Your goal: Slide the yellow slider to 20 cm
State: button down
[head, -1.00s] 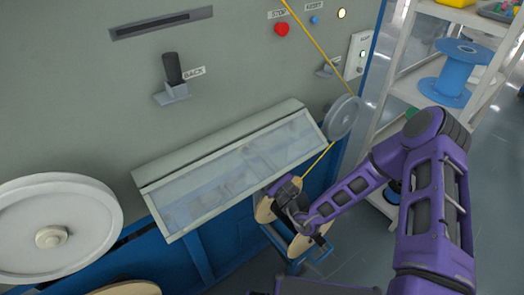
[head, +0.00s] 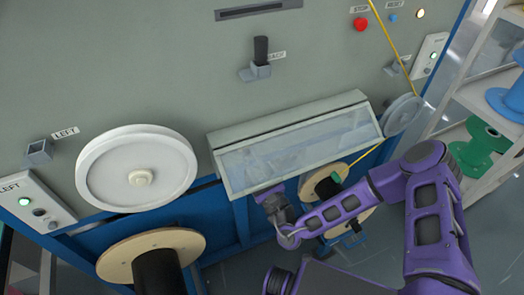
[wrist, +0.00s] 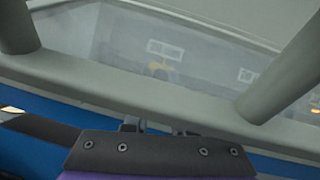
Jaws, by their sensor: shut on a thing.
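The slider is not clear in the head view. In the wrist view a small blurred yellow spot (wrist: 160,68) shows behind the clear window; I cannot tell if it is the slider. The long cover with a clear window (head: 300,146) appears closed on the machine front. It also fills the wrist view (wrist: 100,45), with its pale grey frame between two bars. My gripper (head: 268,194) is at the cover's lower edge, left of its middle. In the wrist view it is shut at that edge, apparently on the frame; its fingertips are mostly hidden.
A white wheel (head: 137,172) is left of the cover and a smaller pulley (head: 403,114) right of it. A yellow cable (head: 392,38) runs to the pulley. Wooden-flanged reels (head: 150,246) stand below. A shelf (head: 466,97) with spools is at right.

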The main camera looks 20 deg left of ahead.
jog(key=shift+s+a, duration=0.1)
jog(key=shift+a, duration=0.05)
jog(key=shift+r, duration=0.1)
jog(key=c, duration=0.7)
grip_release()
jog(key=shift+c, duration=0.2)
jog(key=v, duration=1.7)
jog(key=shift+s, duration=0.15)
jog(key=shift+f+b, duration=0.25)
jog(key=shift+b, duration=0.15)
